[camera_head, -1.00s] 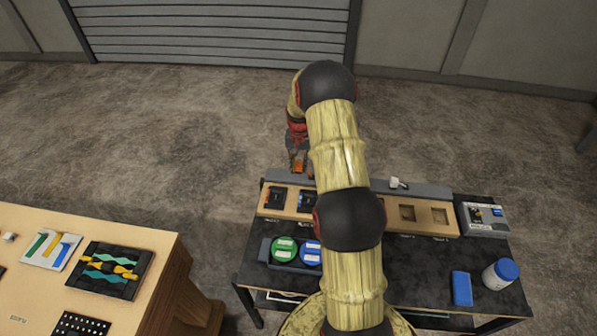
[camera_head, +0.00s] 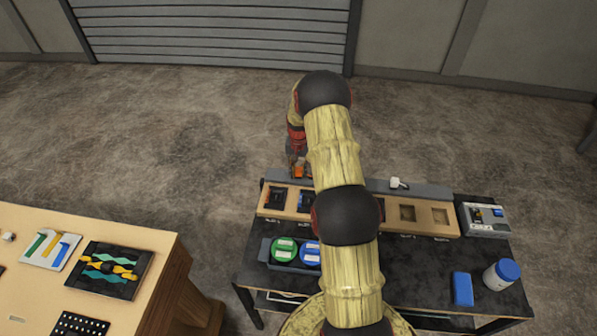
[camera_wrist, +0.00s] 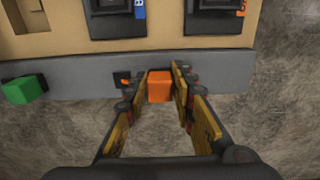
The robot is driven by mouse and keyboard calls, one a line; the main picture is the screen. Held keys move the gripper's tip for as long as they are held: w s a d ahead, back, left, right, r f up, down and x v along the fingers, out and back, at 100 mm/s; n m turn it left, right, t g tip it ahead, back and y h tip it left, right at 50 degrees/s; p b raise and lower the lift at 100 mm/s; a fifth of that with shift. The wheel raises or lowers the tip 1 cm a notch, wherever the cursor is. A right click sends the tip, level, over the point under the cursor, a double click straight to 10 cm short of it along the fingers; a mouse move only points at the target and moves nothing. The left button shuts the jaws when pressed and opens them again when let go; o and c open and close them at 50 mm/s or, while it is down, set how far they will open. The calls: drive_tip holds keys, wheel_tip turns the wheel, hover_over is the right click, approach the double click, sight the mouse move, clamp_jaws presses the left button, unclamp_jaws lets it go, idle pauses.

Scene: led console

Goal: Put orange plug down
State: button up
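The orange plug (camera_wrist: 160,86) is a small orange block between the two fingertips of my gripper (camera_wrist: 160,82) in the wrist view. The finger pads appear to press on its left and right sides. It overlaps the near edge of the grey rail (camera_wrist: 80,80); I cannot tell whether it touches it. In the head view my gripper (camera_head: 298,166) is over the back left of the table, with the orange plug (camera_head: 298,172) showing low at its tips, by the grey rail (camera_head: 430,190).
A green plug (camera_wrist: 24,90) sits on the rail, and a white plug (camera_head: 398,183) stands farther along it. Black modules (camera_wrist: 118,16) sit in the wooden board (camera_head: 390,224). Green (camera_head: 284,249) and blue (camera_head: 311,252) round items, a blue block (camera_head: 462,288) and a white jar (camera_head: 496,277) occupy the table.

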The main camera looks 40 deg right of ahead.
sight(298, 170)
drive_tip(key=o, duration=0.3)
wheel_tip(298, 170, up, 12)
drive_tip(key=s+a+r+n+t, duration=0.15)
drive_tip(key=s+a+r, duration=0.25)
drive_tip(key=a+r, duration=0.75)
drive_tip(key=s+a+r+n+t, duration=0.1)
drive_tip(key=s+a+r+n, duration=0.25)
drive_tip(key=a+r, duration=0.8)
drive_tip(key=s+a+r+n+t, duration=0.1)
drive_tip(key=s+a+r, duration=0.1)
drive_tip(key=s+a, duration=0.2)
drive_tip(key=s+a+r+n+t, duration=0.1)
drive_tip(key=s+a, duration=0.4)
drive_tip(key=s, duration=0.6)
drive_tip(key=s+a+r+n+t+p, duration=0.1)
drive_tip(key=s+a+r+n, duration=0.1)
drive_tip(key=s+a, duration=0.2)
drive_tip(key=shift+s+a+r+n, duration=0.1)
drive_tip(key=shift+s+r+n, duration=0.1)
drive_tip(key=shift+s, duration=0.7)
drive_tip(key=shift+s+a+r+n, duration=0.1)
drive_tip(key=shift+s+r+n, duration=0.1)
drive_tip(key=shift+s, duration=0.7)
drive_tip(key=shift+f, duration=0.15)
